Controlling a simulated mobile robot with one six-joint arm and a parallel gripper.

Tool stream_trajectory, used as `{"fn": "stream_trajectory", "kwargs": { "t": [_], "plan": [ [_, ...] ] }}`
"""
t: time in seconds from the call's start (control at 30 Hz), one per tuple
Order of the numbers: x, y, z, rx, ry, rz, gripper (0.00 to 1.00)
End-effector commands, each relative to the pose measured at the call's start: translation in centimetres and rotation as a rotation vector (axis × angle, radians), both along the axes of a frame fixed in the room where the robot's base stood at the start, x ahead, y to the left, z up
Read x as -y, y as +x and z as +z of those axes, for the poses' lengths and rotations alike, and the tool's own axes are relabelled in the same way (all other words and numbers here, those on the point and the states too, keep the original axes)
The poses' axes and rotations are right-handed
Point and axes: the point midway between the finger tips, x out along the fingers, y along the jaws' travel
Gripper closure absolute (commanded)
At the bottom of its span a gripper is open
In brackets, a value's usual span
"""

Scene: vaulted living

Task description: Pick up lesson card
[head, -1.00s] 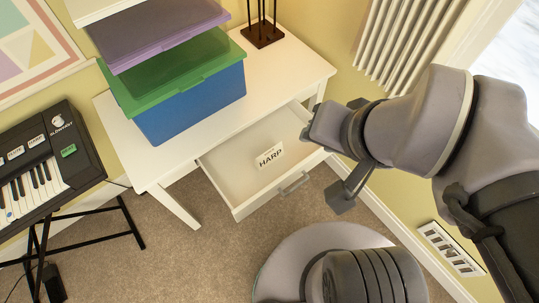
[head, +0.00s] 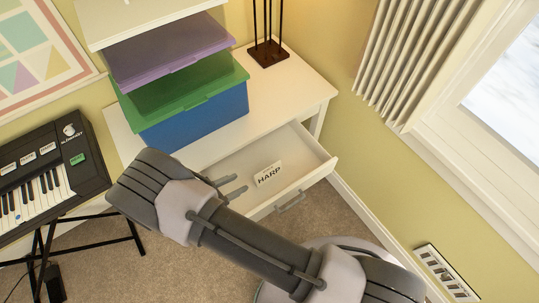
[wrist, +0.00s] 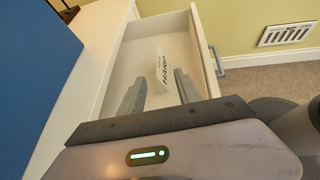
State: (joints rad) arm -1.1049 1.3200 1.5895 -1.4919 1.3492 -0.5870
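The lesson card (head: 268,174) is a small white card with the word HARP in dark letters. It lies inside the open white drawer (head: 300,166) of the desk. It also shows in the wrist view (wrist: 163,68), just beyond my fingertips. My gripper (head: 239,186) is over the left part of the drawer, to the left of the card. Its two fingers are apart and nothing is between them; the wrist view shows the same open fingers (wrist: 157,84). The drawer's left part is hidden behind my arm in the head view.
A blue box with a green lid (head: 195,115) and a purple lid above it stand on the white desk (head: 290,88). A dark metal stand (head: 267,53) is at the back. A keyboard (head: 45,170) on a stand is at left. The drawer handle (head: 290,202) faces front.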

Motion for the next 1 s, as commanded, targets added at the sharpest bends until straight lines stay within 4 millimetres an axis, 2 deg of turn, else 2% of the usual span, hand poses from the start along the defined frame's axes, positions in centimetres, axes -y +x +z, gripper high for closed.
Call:
{"fn": "stream_trajectory", "kwargs": {
  "t": [0.07,0.13,0.4,0.63,0.8,1.0],
  "plan": [
    [-0.1,-0.2,-1.3,-0.006,-0.031,0.046,0.6],
    [0.5,0.4,-2.2,-0.008,-0.039,0.057,0.6],
    [5.5,5.4,-6.1,-0.008,-0.037,0.05,0.6],
    [7.6,7.6,-7.5,-0.007,-0.034,0.05,0.6],
    [9.8,9.8,-9.1,-0.007,-0.034,0.048,0.6],
    [10.5,10.7,-9.4,-0.008,-0.034,0.052,0.6]
  ]
}}
